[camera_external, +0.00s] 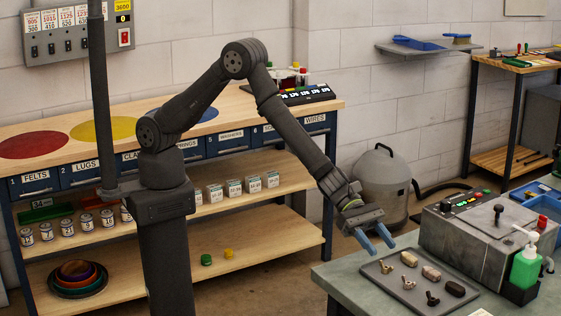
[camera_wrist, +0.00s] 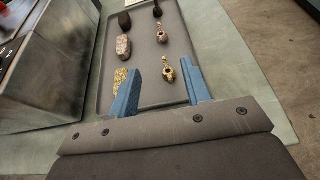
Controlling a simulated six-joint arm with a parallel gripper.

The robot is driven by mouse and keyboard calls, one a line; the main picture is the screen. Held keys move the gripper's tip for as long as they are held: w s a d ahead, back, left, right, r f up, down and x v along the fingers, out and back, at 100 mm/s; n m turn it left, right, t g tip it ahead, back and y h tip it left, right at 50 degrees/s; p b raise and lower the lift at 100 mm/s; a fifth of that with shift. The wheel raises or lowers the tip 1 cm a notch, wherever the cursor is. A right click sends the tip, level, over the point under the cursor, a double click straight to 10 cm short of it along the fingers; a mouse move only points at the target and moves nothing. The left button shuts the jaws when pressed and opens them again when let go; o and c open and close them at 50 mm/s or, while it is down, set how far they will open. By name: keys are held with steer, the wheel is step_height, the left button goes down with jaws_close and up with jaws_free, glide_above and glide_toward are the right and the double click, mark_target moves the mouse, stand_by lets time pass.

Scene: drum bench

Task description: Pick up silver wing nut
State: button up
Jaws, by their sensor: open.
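On a grey tray (camera_external: 378,276) lie three wing nuts in a row. The silver wing nut (camera_external: 408,284) is in the middle of the row; in the wrist view it (camera_wrist: 161,36) lies beyond my fingertips. A brass-coloured wing nut (camera_external: 386,266) is at the row's end closest to my gripper and appears between my fingers in the wrist view (camera_wrist: 168,70). A dark wing nut (camera_external: 432,299) is at the other end. My gripper (camera_external: 380,247) has blue fingers, spread apart and empty, above the tray's near-arm end. It points down at a slant.
Beside the wing nuts lie a gold block (camera_external: 409,259), a pinkish-grey block (camera_external: 431,273) and a dark block (camera_external: 455,288). A grey machine (camera_external: 470,240) stands close behind the tray, with a green bottle (camera_external: 525,267) beside it. The grey-green bench (camera_external: 343,276) is clear left of the tray.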

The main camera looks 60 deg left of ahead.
mark_target(402, 275)
steer(key=x, duration=0.6)
steer(key=shift+s+r+x, duration=0.1)
steer(key=shift+r+x, duration=0.05)
steer(key=shift+x, duration=1.1)
steer(key=shift+s+r+x, duration=0.1)
steer(key=shift+x, duration=1.2)
steer(key=shift+d, duration=0.1)
steer(key=shift+f, duration=0.1)
jaws_close()
